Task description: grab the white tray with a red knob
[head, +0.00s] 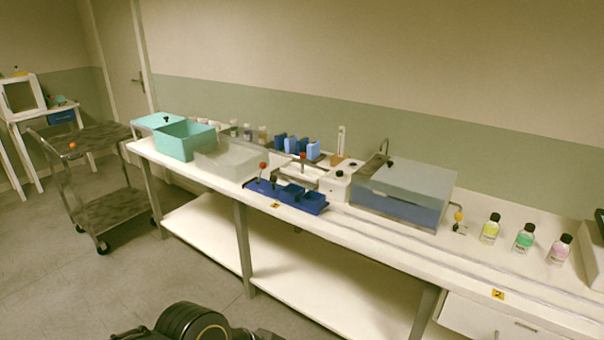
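A white tray (290,171) sits on the long bench near its middle, behind a blue tray (312,208). A red knob (303,156) stands up at the white tray. The blue tray hides part of the white tray's front. Neither of my grippers is in view; only a dark part of my own body shows at the bottom edge.
Left of the trays are a clear box (228,160) and a teal bin (185,141). Blue bottles (290,145) stand behind. To the right are a white device (336,181), a water bath (402,194) and three bottles (524,238). A cart (100,178) stands left.

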